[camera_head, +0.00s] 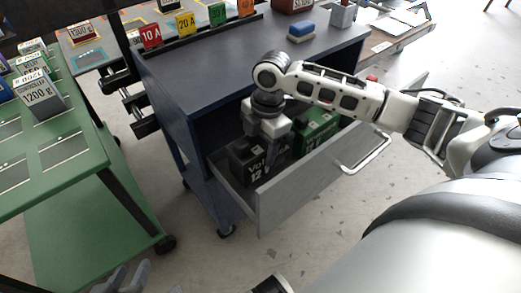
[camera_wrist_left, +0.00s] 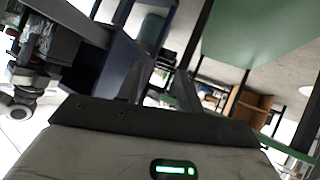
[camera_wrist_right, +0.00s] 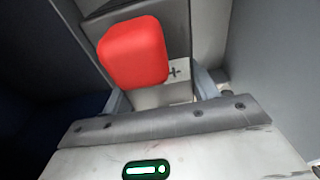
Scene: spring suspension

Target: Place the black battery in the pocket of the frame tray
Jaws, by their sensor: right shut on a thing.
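The black battery (camera_head: 250,163), with white "Volt" and "12 V" lettering, sits in the open grey drawer (camera_head: 300,184). My right gripper (camera_head: 269,150) points down over its top and is shut on it, partly hiding it. In the right wrist view, a light grey part with a plus mark (camera_wrist_right: 172,72) lies between the fingertips, beside a red cap (camera_wrist_right: 133,52). My left gripper (camera_head: 128,280) is open and empty at the bottom left of the head view; its fingers stand apart in the left wrist view (camera_wrist_left: 158,88). I cannot make out the frame tray for certain.
A green battery (camera_head: 316,130) stands right beside the black one in the drawer. The dark blue cabinet top (camera_head: 230,60) is above. The drawer handle (camera_head: 370,155) sticks out in front.

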